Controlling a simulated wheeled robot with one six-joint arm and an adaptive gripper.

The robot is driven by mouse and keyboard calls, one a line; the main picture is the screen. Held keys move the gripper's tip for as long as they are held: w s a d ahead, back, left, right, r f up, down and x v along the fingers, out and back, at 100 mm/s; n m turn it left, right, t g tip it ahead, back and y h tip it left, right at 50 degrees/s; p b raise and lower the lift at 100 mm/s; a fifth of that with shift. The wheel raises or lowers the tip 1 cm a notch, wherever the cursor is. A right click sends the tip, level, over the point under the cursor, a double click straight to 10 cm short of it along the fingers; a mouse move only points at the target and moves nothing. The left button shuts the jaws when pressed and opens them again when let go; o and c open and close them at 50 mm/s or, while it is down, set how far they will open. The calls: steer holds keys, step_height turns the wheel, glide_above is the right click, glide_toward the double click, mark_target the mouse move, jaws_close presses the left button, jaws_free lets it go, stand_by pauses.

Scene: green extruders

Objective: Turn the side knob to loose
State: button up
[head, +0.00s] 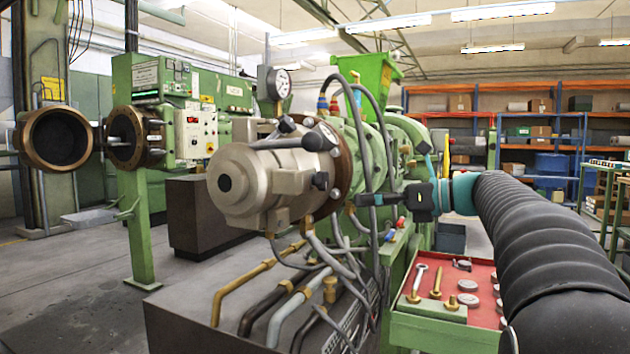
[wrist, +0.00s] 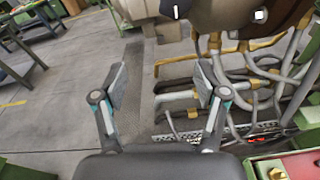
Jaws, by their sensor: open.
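The extruder's pale grey cylindrical head (head: 245,185) stands in the middle of the head view. A small dark side knob (head: 320,181) sits on its near right flank. In the wrist view a black knob with a white mark (wrist: 175,10) shows at the top edge, probably the same side knob; its exact setting is hard to read. My gripper (head: 368,199) is to the right of the knob, apart from it, partly behind hoses. In the wrist view my gripper (wrist: 160,78) is open and empty, its two fingers spread below the knob with floor and pipes between and behind them.
Grey hoses and brass-coloured pipes (head: 285,285) hang below the head, close to my gripper. A red tray (head: 455,285) with bolts and discs lies under my arm. An open round flange (head: 58,138) stands at left. The floor (head: 85,275) at left is clear.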

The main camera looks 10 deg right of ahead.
mark_target(326, 180)
steer(key=w+d+r+m+y, duration=0.1)
steer(key=d+r+m, duration=0.1)
steer(key=d+r, duration=0.1)
steer(key=shift+t, duration=0.3)
steer(key=x, duration=1.3)
steer(key=shift+w+a+r, duration=0.1)
steer(key=shift+w+a, duration=0.05)
steer(key=shift+w, duration=0.1)
steer(key=c, duration=1.2)
